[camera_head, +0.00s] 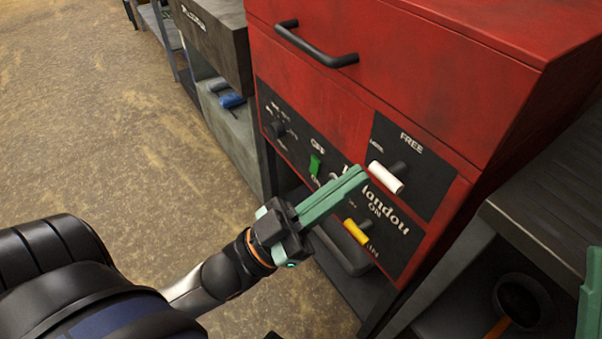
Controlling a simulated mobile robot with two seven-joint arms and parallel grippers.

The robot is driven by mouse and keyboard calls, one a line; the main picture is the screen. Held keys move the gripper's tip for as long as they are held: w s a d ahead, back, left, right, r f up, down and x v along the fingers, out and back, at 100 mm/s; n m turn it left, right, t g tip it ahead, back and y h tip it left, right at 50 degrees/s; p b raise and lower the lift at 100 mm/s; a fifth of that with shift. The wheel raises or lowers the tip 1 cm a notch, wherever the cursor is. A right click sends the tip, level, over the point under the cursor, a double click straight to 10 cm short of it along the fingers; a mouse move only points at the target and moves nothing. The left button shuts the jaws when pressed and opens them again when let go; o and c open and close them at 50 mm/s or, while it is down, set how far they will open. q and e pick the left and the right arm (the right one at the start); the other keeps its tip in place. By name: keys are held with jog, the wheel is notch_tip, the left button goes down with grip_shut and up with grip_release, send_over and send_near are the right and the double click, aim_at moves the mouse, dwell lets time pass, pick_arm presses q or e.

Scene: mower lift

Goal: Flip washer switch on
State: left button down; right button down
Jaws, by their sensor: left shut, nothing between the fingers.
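The red machine (400,75) stands at the centre right with a black control panel on its front. On the panel are a green switch (315,165) under the letters OFF, a yellow switch (356,232) near the letters ON, and a white lever (385,178) under the label FREE. I cannot tell which one is the washer switch. My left gripper (358,180) is shut and empty. Its fingers reach across the panel between the green and yellow switches and hide part of it; contact is not clear. Only a green finger of my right gripper (590,295) shows at the right edge.
A black handle (315,45) sticks out above the panel. A dark knob (277,130) is at the panel's left. A grey cabinet (235,125) stands to the left and a dark bench (550,190) to the right. The brown floor (110,120) at left is clear.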

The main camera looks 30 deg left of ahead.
aim_at(312, 172)
pick_arm(q)
jog(key=w+a+f+n+g+y+p, duration=0.2)
jog(key=a+f+n+g, duration=0.15)
jog(key=f+n, duration=0.5)
jog(key=a+f+n+g+y+p, duration=0.1)
jog(key=a+f+n+y, duration=0.2)
jog(key=a+f+n, duration=0.3)
jog(key=a+f+n+y+p, duration=0.1)
jog(key=a+f+n+y, duration=0.2)
jog(key=a+f+n, duration=0.4)
jog(key=a, duration=0.6)
jog(key=shift+w+f+g, duration=0.3)
jog(key=shift+w+g, duration=0.05)
jog(key=shift+w, duration=0.05)
pick_arm(e)
jog(key=w+h, duration=0.1)
jog(key=w+r+m+h, duration=0.1)
jog(key=h, duration=0.1)
jog(key=shift+w+d+r+m, duration=0.1)
jog(key=shift+d+r+m, duration=0.05)
jog(key=shift+d+m, duration=0.15)
pick_arm(q)
jog(key=shift+w+d, duration=0.1)
pick_arm(e)
jog(key=shift+r, duration=0.1)
